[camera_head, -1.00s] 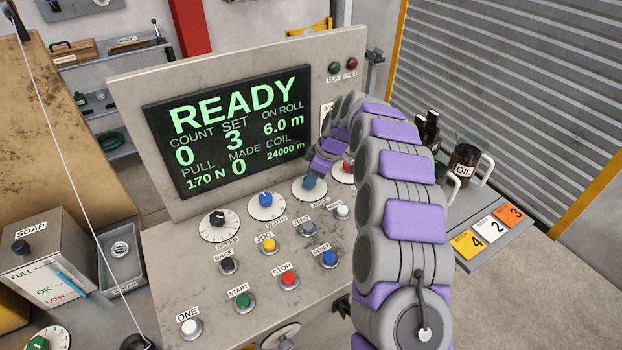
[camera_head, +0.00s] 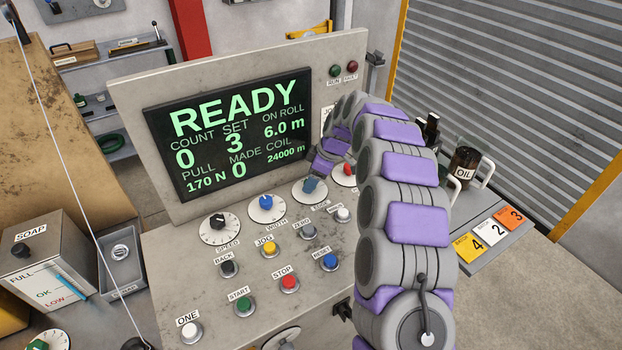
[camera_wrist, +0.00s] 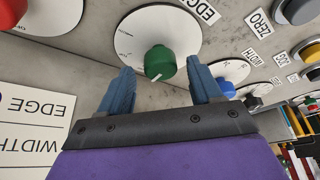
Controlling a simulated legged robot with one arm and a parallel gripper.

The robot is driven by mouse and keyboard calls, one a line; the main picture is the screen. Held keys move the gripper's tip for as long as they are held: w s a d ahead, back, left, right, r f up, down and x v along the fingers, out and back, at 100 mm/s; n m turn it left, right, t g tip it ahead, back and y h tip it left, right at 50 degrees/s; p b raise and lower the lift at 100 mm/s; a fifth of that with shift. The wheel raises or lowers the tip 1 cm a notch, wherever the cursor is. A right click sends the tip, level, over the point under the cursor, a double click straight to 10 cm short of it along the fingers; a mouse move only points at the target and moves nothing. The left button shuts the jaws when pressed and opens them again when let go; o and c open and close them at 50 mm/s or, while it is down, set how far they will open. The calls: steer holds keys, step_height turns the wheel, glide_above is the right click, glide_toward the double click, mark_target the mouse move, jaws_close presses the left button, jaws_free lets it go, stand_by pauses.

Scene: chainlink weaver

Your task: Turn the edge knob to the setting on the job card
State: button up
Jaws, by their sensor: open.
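The edge knob (camera_wrist: 158,62) is green with a white pointer mark, on a round white dial (camera_wrist: 146,25) beside an EDGE label (camera_wrist: 197,10). My gripper (camera_wrist: 160,70) is open, with one blue finger on each side of the knob and visible gaps between. I cannot tell how far the fingertips reach along it. In the head view my gripper (camera_head: 310,185) is over the edge dial (camera_head: 308,198) and hides the knob. A white card (camera_wrist: 30,125) with EDGE and WIDTH lines is partly in the wrist view; no setting is readable. In the head view my arm mostly covers it.
The blue width knob (camera_head: 266,202) and black speed knob (camera_head: 217,220) are to the left, a red knob (camera_head: 348,169) close on the right. Push buttons, such as the grey ZERO button (camera_head: 307,231), are in front. The screen (camera_head: 230,130) reads READY.

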steer(key=p+v, duration=0.3)
steer(key=v, duration=1.3)
steer(key=shift+r, duration=0.2)
steer(key=s+d+r+m+h, duration=0.1)
steer(key=s+r+m, duration=0.1)
steer(key=s, duration=0.6)
steer(key=s+d+r+m+g, duration=0.1)
steer(key=s+d+m, duration=0.15)
steer(key=s, duration=0.55)
steer(key=s+d+r+m+h, duration=0.1)
steer(key=s+r+m, duration=0.15)
steer(key=s, duration=0.55)
steer(key=s+d+f+m, duration=0.2)
steer(key=s+m, duration=0.1)
steer(key=s, duration=0.5)
steer(key=s+d+f+m+g+h, duration=0.1)
steer(key=s+d+f+m, duration=0.2)
steer(key=s, duration=0.5)
steer(key=s+d+f+m+h, duration=0.1)
steer(key=s+d+f+m, duration=0.1)
steer(key=s, duration=0.7)
steer(key=shift+d+f+m+g, duration=0.3)
steer(key=shift+d+f+m, duration=0.05)
steer(key=shift+d+m, duration=0.2)
